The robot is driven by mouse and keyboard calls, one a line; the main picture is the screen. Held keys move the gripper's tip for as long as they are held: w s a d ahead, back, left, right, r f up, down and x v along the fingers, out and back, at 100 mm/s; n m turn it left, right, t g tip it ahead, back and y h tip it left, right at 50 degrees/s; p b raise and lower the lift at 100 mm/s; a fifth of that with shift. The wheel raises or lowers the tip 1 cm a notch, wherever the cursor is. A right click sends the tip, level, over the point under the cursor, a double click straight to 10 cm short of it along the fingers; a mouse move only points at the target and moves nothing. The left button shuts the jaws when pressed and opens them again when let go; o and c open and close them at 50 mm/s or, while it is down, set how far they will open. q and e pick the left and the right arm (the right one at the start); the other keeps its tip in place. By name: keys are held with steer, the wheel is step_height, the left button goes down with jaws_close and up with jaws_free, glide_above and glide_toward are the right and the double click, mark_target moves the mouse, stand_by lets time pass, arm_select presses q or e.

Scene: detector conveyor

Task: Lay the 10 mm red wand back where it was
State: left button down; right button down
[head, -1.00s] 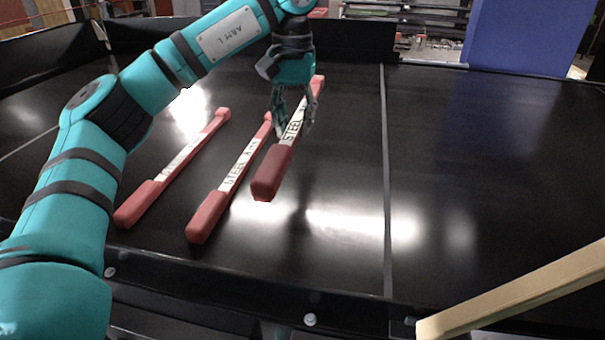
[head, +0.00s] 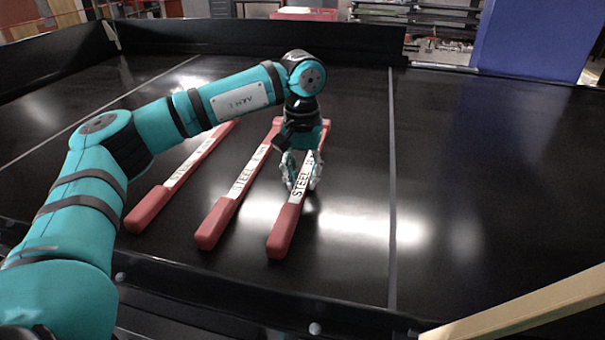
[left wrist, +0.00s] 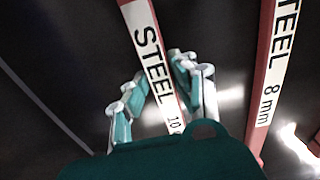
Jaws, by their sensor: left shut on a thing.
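The 10 mm red wand (head: 284,232) has red ends and a white STEEL label; in the left wrist view its label (left wrist: 153,62) reads STEEL 10. My left gripper (head: 302,184) is shut on it at the label, with a finger on each side. The wand is low over the black belt, with its thick handle toward me. I cannot tell whether it touches the belt all along. The 8 mm wand (head: 219,220) lies just left of it, roughly parallel, and also shows in the left wrist view (left wrist: 266,95). My right gripper is out of view.
A third red wand (head: 150,207) lies further left on the belt. The black belt (head: 480,180) right of a grey seam (head: 392,200) is clear. Dark walls edge the belt at the back and front. A pale wooden bar (head: 525,307) crosses the lower right corner.

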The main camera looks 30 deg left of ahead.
mark_target(303, 181)
arm_select(q)
steer(key=shift+f, duration=0.15)
steer(key=c, duration=1.1)
jaws_free()
steer(key=shift+o, duration=0.2)
steer(key=shift+r, duration=0.65)
step_height(303, 181, up, 11)
steer(key=b, duration=0.2)
